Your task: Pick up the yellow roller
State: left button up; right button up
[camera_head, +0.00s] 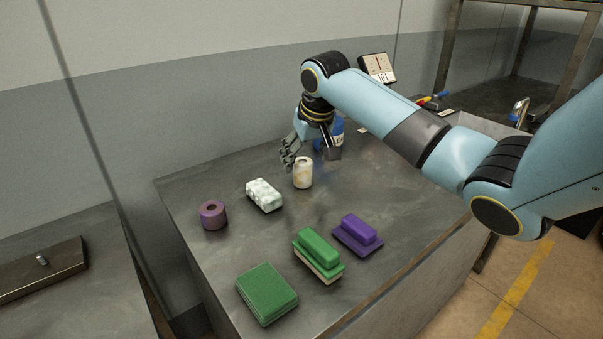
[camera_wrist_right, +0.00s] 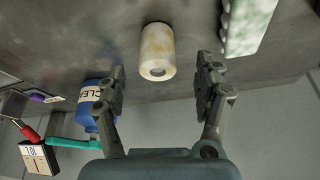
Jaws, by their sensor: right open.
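The yellow roller (camera_head: 303,173) is a short pale cream cylinder with yellowish stains, standing upright on the grey metal table towards the back. It also shows in the right wrist view (camera_wrist_right: 158,51), ahead of the open fingers and roughly between their lines, not touched. My right gripper (camera_head: 311,158) is open and empty, behind and just above the roller in the head view. It also shows in the right wrist view (camera_wrist_right: 163,80). My left gripper is not in view.
A white-green speckled block (camera_head: 264,195) and a purple roll (camera_head: 213,214) stand left of the roller. In front are a green pad (camera_head: 267,294), a green brush (camera_head: 318,255) and a purple brush (camera_head: 357,236). A blue bottle (camera_wrist_right: 96,107) stands close to the gripper.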

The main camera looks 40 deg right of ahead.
aim_at(305, 163)
jog(key=x, duration=0.5)
jog(key=shift+w+d+f, duration=0.1)
jog(key=shift+d+f, duration=0.1)
jog(key=shift+f, duration=0.05)
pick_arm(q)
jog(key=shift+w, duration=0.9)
pick_arm(e)
jog(key=c, duration=0.4)
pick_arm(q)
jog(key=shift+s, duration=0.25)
pick_arm(e)
jog(key=c, duration=1)
